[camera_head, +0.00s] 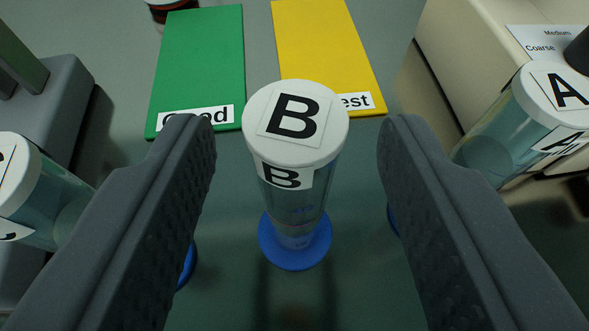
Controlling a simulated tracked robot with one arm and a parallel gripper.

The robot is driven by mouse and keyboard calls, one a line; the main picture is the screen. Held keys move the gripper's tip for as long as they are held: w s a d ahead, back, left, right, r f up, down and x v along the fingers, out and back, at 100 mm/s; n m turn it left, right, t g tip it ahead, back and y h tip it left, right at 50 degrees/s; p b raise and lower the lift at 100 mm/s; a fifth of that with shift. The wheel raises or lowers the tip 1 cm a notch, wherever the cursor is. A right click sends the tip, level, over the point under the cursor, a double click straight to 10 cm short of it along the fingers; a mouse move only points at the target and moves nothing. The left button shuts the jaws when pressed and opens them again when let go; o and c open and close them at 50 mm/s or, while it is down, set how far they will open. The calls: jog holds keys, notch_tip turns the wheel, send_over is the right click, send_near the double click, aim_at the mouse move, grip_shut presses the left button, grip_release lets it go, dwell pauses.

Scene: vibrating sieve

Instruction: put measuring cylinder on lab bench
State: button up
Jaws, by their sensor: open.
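A clear measuring cylinder labelled B (293,190) stands upright in the middle of the view, with a white lid and a round blue foot. It stands on the dark green-grey lab bench (225,285). My gripper (290,140) is open, with one dark finger on each side of cylinder B. There is a gap between each finger and the cylinder, and nothing is held. A cylinder labelled A (520,118) is at the right, and another (45,205) with a partly cut-off label is at the left edge.
A green mat (200,60) labelled "Good" and a yellow mat (325,50), its label partly hidden, lie behind cylinder B. A cream box (455,65) with a "Medium/Coarse" label stands at the right. A grey block (60,100) stands at the left. Blue feet show partly behind my fingers.

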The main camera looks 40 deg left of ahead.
jog(key=v, duration=0.8)
